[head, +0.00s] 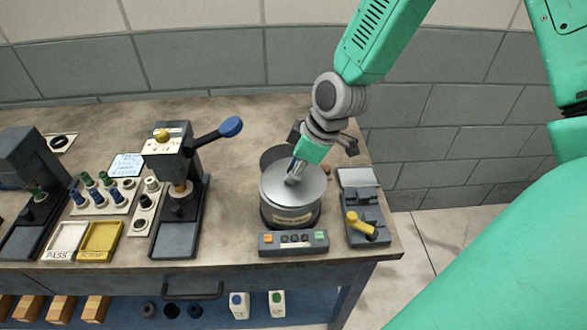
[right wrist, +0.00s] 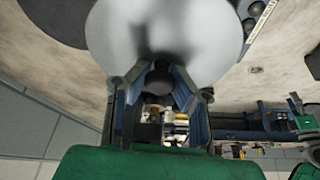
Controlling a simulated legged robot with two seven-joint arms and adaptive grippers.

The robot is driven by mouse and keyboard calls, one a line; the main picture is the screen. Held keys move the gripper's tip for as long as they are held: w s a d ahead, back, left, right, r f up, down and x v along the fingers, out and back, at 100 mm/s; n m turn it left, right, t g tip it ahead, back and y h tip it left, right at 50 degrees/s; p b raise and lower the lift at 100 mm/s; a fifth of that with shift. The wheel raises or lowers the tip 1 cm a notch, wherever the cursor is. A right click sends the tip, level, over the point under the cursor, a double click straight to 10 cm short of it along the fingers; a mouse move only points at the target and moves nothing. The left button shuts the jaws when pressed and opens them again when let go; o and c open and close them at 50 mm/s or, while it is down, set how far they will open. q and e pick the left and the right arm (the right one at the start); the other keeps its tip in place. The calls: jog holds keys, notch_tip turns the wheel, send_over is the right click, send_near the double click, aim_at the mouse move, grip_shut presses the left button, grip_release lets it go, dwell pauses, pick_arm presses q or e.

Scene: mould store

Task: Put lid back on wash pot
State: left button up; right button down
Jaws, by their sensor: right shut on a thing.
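The wash pot (head: 288,217) is a dark and metallic round pot with a label on its front, at the right part of the bench. The lid (head: 311,183) is a grey metal disc over the pot's top; I cannot tell whether it rests on the rim or hangs just above it. My right gripper (head: 296,172) comes down from above and is shut on the lid's knob. In the right wrist view the lid (right wrist: 165,25) fills the top, with its dark knob (right wrist: 159,82) between the fingers. My left gripper is not in view.
A control box (head: 293,242) with buttons stands in front of the pot. A dark fixture with a yellow handle (head: 362,225) is to its right. A lever press (head: 180,190) with a blue knob stands to the left. A dark round thing (head: 272,155) lies behind the pot.

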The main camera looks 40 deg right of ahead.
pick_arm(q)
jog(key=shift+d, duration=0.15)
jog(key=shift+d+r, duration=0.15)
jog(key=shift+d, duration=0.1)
pick_arm(e)
jog(key=shift+d, duration=0.1)
jog(key=shift+a, duration=0.8)
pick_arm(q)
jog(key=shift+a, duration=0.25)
pick_arm(e)
jog(key=shift+a+r, duration=0.1)
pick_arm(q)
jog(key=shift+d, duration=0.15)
pick_arm(e)
jog(key=c, duration=1.3)
grip_release()
jog(key=shift+a, duration=0.1)
jog(key=shift+c, duration=0.2)
